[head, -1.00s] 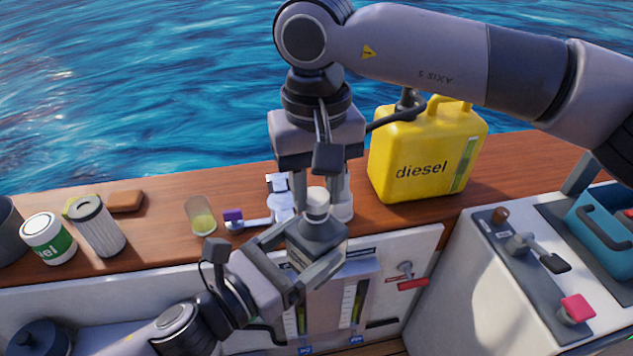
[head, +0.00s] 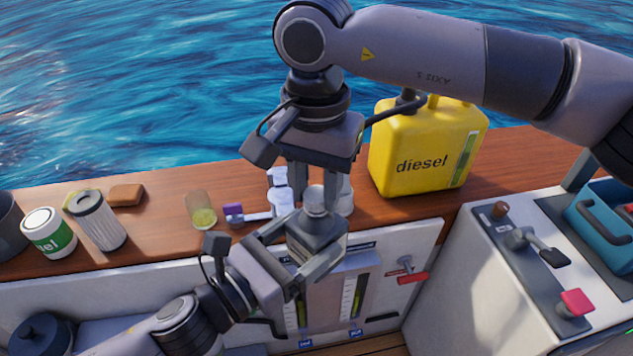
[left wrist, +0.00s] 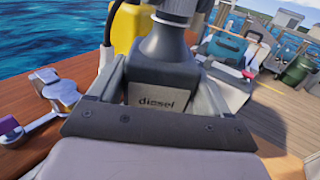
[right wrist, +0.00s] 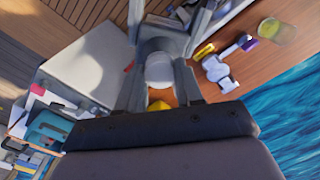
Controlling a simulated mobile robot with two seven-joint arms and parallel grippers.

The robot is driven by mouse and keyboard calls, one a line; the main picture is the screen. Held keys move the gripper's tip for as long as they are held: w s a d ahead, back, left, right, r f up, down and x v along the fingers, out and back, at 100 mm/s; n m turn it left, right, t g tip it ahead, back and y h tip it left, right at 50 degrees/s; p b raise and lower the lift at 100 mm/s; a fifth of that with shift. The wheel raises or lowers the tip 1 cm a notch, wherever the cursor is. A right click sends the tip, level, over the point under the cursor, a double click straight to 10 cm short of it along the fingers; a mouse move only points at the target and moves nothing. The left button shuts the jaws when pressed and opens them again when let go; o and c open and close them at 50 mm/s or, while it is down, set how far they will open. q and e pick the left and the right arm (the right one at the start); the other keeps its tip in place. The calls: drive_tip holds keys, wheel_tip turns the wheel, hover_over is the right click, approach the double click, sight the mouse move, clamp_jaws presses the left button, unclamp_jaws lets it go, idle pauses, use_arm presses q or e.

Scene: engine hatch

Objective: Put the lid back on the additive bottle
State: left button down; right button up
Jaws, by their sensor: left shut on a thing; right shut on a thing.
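The additive bottle (head: 317,238) is dark grey and upright in the head view. My left gripper (head: 312,254) is shut around its body, and a label with "diesel" on it (left wrist: 156,103) shows in the left wrist view. The pale round lid (head: 315,196) is at the top of the bottle neck, touching or nearly so; I cannot tell how far it is seated. My right gripper (head: 317,190) comes down from above and is shut on the lid, which also shows between its fingers in the right wrist view (right wrist: 159,70).
A yellow diesel can (head: 425,150) stands behind on the wooden ledge (head: 400,207). A cup of yellow-green liquid (head: 203,212), a white tool with a purple end (head: 234,213), a filter (head: 98,220) and a green-labelled can (head: 48,233) stand left. A control console (head: 440,285) is right.

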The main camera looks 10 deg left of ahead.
drive_tip(key=m, duration=0.6)
drive_tip(key=shift+m, duration=0.3)
drive_tip(key=m, duration=1.2)
drive_tip(key=shift+w+m, duration=0.1)
drive_tip(key=shift+m, duration=0.2)
drive_tip(key=m, duration=0.4)
drive_tip(key=shift+m, duration=0.4)
drive_tip(key=m, duration=0.4)
drive_tip(key=shift+m, duration=0.3)
drive_tip(key=m, duration=1.7)
drive_tip(key=shift+d+f, duration=0.1)
drive_tip(key=o, duration=1.1)
drive_tip(key=shift+c, duration=0.2)
